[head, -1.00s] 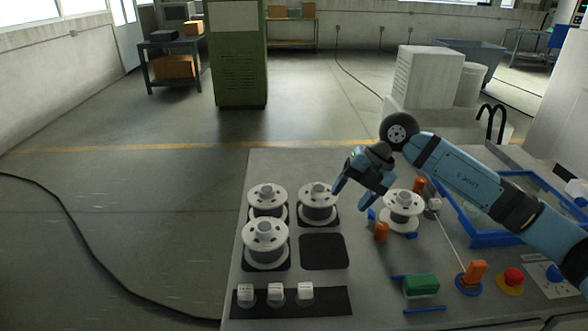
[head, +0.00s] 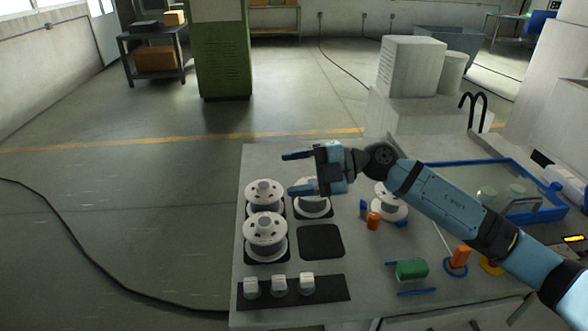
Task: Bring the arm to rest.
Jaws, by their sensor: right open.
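My right arm comes in from the right across the table (head: 350,294). Its gripper (head: 290,173) points left, above the back part of the table, open with a clear gap between its two fingers and nothing in it. Below it, a wire spool (head: 313,207) stands on a dark pad, partly hidden by the lower finger. Two more spools, the back left one (head: 264,193) and the front left one (head: 265,237), stand beside it. My left gripper is not in view.
An empty dark pad (head: 321,242) lies right of the front spool. Another spool (head: 388,204) stands under my forearm, near an orange peg (head: 373,221). A green block (head: 411,269), a blue-rimmed tray (head: 545,213) and a black strip (head: 326,289) with white blocks are also on the table.

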